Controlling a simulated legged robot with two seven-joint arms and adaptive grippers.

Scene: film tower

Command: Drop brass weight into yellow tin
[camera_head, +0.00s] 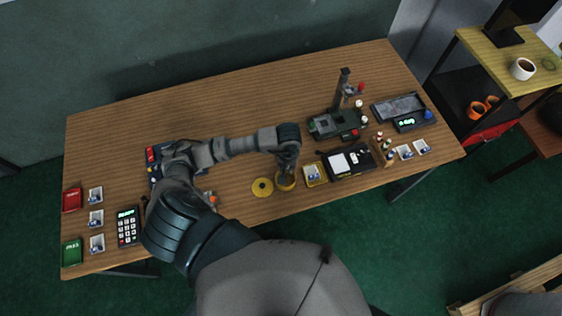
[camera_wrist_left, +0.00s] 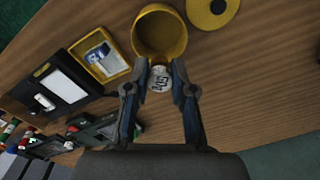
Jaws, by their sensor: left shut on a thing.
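The yellow tin (camera_head: 286,184) stands open near the front middle of the wooden table, partly covered by my left gripper (camera_head: 287,172). In the left wrist view the open tin (camera_wrist_left: 178,22) lies just beyond my left fingertips (camera_wrist_left: 160,76). My left gripper is shut on a small round thing, which I take to be the brass weight (camera_wrist_left: 160,83); its end looks pale with dark marks. It appears at the tin's near rim in that view; its height above the rim is hard to tell. My right gripper is not in view.
A flat yellow lid (camera_head: 262,187) lies left of the tin. A yellow tray with a card (camera_head: 315,174) and a black case (camera_head: 349,161) lie to its right. A dark stand (camera_head: 335,123) is behind. A keypad (camera_head: 128,226) is at the left. The back middle of the table (camera_head: 230,95) is clear.

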